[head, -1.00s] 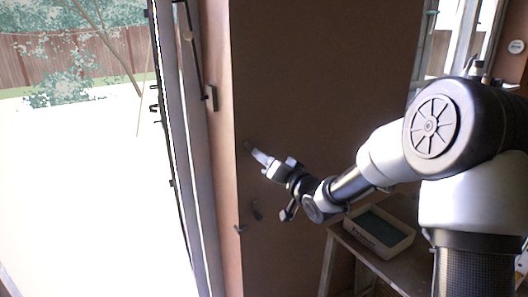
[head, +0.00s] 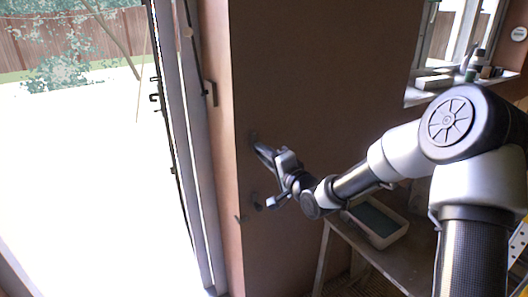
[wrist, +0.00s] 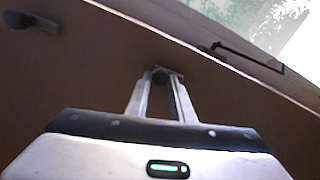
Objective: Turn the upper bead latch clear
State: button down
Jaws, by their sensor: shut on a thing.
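My gripper (head: 256,143) reaches the brown wall face from the right. In the wrist view its two fingers (wrist: 162,82) close around a small dark piece, the upper bead latch (wrist: 160,75); the fingers hide most of it, so its angle cannot be told. In the head view a bit of the upper latch (head: 252,135) shows dark at the fingertips. A lower dark latch (head: 256,202) sits on the same face below my gripper. A dark latch-like piece (wrist: 33,20) also shows at the upper left of the wrist view, apart from my fingers.
A tall glazed door frame (head: 190,130) with a dark handle (head: 210,93) stands left of the wall corner. A bench (head: 345,233) bearing a tray (head: 382,241) stands below my arm.

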dwell(0.5)
jog(key=c, duration=1.5)
grip_release()
jog(key=shift+c, duration=0.2)
jog(key=p+v, duration=0.1)
jog(key=v, duration=1.6)
jog(key=shift+s, duration=0.2)
jog(key=shift+d, duration=0.15)
